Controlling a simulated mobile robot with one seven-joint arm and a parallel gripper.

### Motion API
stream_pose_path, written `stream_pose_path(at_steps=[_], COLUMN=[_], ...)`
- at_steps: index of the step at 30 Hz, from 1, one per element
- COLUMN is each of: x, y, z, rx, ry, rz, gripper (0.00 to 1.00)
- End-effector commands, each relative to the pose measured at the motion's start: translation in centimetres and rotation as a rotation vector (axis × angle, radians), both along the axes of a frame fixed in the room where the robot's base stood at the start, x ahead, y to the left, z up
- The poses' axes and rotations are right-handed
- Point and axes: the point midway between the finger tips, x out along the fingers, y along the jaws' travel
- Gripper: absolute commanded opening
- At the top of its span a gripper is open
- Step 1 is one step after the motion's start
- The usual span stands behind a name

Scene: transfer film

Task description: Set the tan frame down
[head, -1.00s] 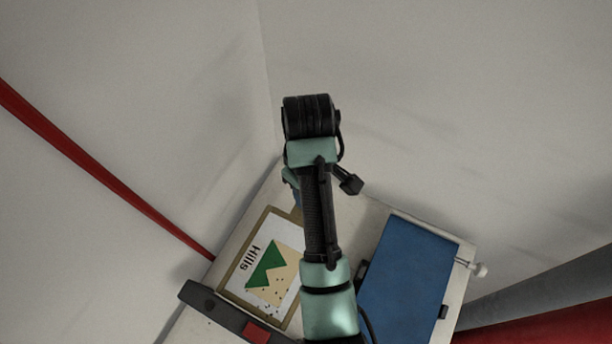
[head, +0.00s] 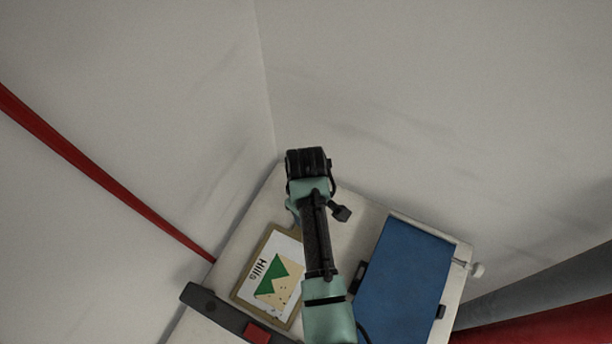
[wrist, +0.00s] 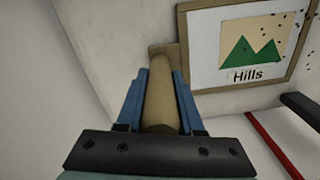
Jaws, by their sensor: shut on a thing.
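The tan frame (head: 240,288) surrounds a white sheet with green hills, a tan area and the word "Hills". In the head view it is over the white tabletop, left of my arm, which covers its right side. The wrist view shows the frame (wrist: 188,62) at upper right. A round tan grip (wrist: 158,105) with a flat tan piece at its far end meets the frame's left side. My gripper (wrist: 160,78) is shut on this grip, with a blue finger on each side. I cannot tell whether the frame touches the tabletop.
A blue panel (head: 402,285) lies right of my arm, with a pale knob (head: 478,270) beyond it. A dark bar (head: 215,302) with a red block (head: 256,334) is at the front left. Pale walls meet behind the table. A red stripe (head: 100,168) crosses the left wall.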

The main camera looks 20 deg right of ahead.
Motion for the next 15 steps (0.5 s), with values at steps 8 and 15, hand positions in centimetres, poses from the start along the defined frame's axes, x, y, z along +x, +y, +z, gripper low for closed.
stream_pose_path(at_steps=[8,15], x=[-0.01,-0.01], y=[-0.01,0.0], z=[-0.26,-0.25], rx=[0.0,0.0], ry=[0.0,0.0], rz=[0.0,0.0], gripper=[0.61,0.66])
